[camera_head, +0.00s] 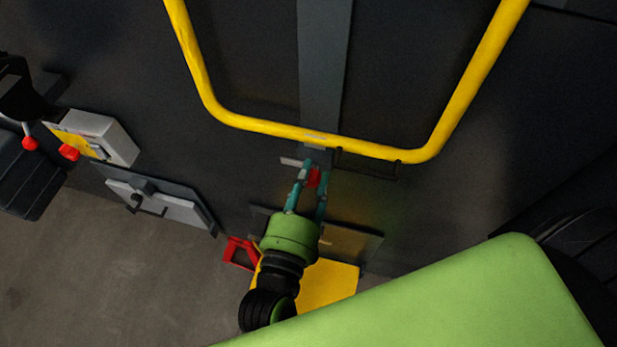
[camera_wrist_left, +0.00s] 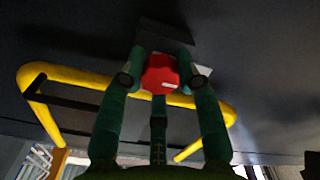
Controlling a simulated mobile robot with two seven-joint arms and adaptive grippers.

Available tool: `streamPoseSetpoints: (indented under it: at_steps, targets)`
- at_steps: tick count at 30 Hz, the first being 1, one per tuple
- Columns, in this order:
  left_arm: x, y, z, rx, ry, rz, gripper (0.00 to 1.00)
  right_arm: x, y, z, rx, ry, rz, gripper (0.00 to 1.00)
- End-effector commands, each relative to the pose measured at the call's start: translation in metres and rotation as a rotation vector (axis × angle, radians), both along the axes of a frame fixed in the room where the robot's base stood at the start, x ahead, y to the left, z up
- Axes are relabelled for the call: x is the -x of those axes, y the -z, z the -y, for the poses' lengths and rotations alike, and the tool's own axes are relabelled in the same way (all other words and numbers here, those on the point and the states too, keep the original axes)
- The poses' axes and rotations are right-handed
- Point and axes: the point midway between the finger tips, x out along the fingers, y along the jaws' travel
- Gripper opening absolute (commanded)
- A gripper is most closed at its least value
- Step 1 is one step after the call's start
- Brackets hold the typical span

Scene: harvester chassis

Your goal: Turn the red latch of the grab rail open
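The red latch (camera_head: 314,178) sits just below the lower bar of the yellow grab rail (camera_head: 270,127), near its middle. My left gripper (camera_head: 311,177) comes up from below, with its two teal fingers on either side of the latch. In the left wrist view the red latch (camera_wrist_left: 160,74) fills the gap between the fingertips (camera_wrist_left: 161,68), and the fingers appear to press on it from both sides. The fingers partly cover the latch's sides. The yellow rail (camera_wrist_left: 88,78) passes behind the fingers there. My right gripper is not in view.
A grey box with a yellow face (camera_head: 112,137) and red knobs is on the left. Below it is a grey latch plate (camera_head: 160,205). A red bracket (camera_head: 238,252) and a yellow panel (camera_head: 328,285) lie near my left wrist. Bare floor (camera_head: 110,280) shows at lower left.

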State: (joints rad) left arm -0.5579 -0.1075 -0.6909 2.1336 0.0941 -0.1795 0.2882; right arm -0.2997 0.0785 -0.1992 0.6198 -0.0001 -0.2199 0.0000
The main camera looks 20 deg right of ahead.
Motion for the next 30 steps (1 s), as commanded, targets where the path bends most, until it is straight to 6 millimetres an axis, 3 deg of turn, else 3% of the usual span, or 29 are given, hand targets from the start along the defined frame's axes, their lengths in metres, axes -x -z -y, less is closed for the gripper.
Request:
streamPoseSetpoints:
  at_steps: [1, 2, 14, 30]
  targets:
    - [-0.001, -0.005, -0.001, 0.01, -0.004, 0.008, 0.49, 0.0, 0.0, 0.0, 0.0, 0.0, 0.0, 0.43]
    - [-0.001, -0.005, 0.0, 0.01, -0.004, 0.008, 0.58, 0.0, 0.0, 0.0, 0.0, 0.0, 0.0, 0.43]
    - [0.004, -0.001, -0.003, 0.001, -0.001, 0.002, 0.58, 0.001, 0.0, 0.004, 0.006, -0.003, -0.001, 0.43]
    - [0.085, 0.0, -0.058, 0.002, 0.0, 0.0, 0.58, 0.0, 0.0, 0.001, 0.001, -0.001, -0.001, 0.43]
